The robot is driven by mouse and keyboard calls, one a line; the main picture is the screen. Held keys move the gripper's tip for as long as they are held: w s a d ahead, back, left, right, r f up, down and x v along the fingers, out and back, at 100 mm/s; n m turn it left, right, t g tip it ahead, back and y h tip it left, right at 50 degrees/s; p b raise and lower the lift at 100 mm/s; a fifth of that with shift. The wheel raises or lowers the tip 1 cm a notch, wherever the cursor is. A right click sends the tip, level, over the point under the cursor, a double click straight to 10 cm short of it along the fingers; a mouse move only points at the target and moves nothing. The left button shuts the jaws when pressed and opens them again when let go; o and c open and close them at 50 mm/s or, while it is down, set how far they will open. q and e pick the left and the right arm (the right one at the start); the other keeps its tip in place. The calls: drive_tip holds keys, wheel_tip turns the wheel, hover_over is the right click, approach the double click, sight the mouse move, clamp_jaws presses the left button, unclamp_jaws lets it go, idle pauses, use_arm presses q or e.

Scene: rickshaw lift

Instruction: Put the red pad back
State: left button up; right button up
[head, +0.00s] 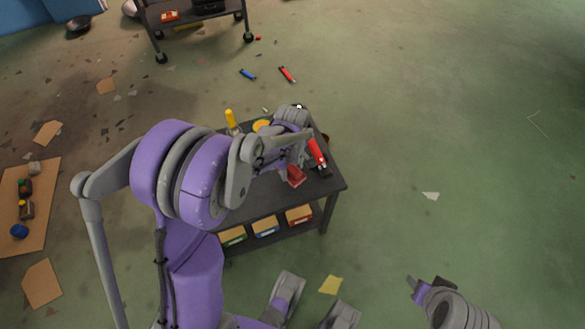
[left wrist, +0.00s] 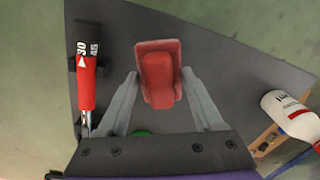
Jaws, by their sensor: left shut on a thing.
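The red pad (left wrist: 158,80) is a small red block between the two fingers of my left gripper (left wrist: 160,78), in the left wrist view. A wider red, dish-like shape (left wrist: 157,45) shows right behind it; I cannot tell whether they touch. In the head view the red pad (head: 296,176) shows over the dark cart top (head: 262,196), near its front right part. My left gripper (head: 288,166) is shut on the pad there, partly hidden by my arm. My right gripper (head: 425,290) is at the lower right, away from the cart, and its fingers are unclear.
A red-handled tool (left wrist: 86,75) lies left of the gripper, and a white bottle (left wrist: 287,112) lies at the right. Labelled bins (head: 264,227) sit on the lower shelf. Another cart (head: 195,18) stands at the back. The floor (head: 450,130) to the right is mostly clear.

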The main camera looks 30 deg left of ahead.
use_arm(q)
drive_tip(key=shift+f+b, duration=1.75)
drive_tip(key=shift+f, duration=1.35)
drive_tip(key=shift+f+b, duration=0.4)
drive_tip(key=shift+f, duration=0.1)
drive_tip(key=o, duration=1.2)
drive_tip(key=shift+o, duration=0.2)
